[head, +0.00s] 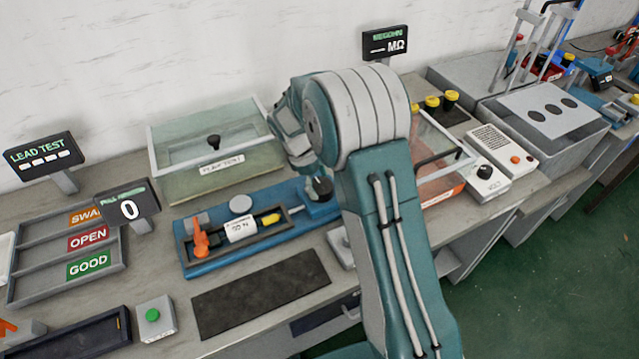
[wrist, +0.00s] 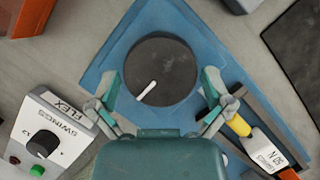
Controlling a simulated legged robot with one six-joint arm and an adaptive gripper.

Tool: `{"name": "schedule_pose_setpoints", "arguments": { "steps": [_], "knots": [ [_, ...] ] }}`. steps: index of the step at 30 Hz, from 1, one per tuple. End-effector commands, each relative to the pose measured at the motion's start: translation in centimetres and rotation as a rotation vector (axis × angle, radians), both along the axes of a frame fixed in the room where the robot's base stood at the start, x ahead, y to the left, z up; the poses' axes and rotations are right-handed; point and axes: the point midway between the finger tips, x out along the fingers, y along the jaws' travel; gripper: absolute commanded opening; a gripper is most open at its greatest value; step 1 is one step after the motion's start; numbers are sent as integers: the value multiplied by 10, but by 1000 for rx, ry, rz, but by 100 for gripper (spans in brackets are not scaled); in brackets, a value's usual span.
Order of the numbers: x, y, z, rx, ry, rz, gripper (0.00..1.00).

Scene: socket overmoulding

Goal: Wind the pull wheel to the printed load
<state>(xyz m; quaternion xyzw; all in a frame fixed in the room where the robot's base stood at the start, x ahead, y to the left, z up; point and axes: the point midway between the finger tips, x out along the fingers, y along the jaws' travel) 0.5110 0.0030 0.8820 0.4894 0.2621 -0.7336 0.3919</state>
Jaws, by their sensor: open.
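The pull wheel (wrist: 158,70) is a dark round knob with a white pointer line, on the blue base of the pull tester. The line points down and left in the wrist view. My gripper (wrist: 160,80) is open, with one finger on each side of the wheel; I cannot tell whether they touch it. The blue pull tester (head: 185,258) holds an orange clamp (head: 201,240), a yellow-ended part (head: 270,218) and a white load label (head: 241,230) that seems to read 50 N. The pull display (head: 129,209) reads 0.
A FLEX SWINGS box (wrist: 52,135) stands close to the gripper's left finger in the wrist view. A clear-lidded test box (head: 215,150) is behind the tester. A dark mat (head: 260,292) lies in front, and a sorting tray (head: 50,230) is at left.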

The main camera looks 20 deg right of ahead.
Motion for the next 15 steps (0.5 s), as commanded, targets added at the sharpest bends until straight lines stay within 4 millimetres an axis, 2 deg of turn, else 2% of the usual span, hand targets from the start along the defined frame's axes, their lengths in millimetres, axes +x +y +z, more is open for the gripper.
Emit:
{"name": "schedule_pose_setpoints", "arguments": {
  "steps": [6, 8, 9, 10, 15],
  "knots": [
    [0, -1, 0, 0, 0, 0, 100],
    [0, -1, 0, 1, -1, 0, 73],
    [0, -1, 0, 1, -1, 0, 55],
    [0, -1, 0, 1, -1, 0, 42],
    [0, -1, -1, -1, 1, -1, 42]
  ]
}}
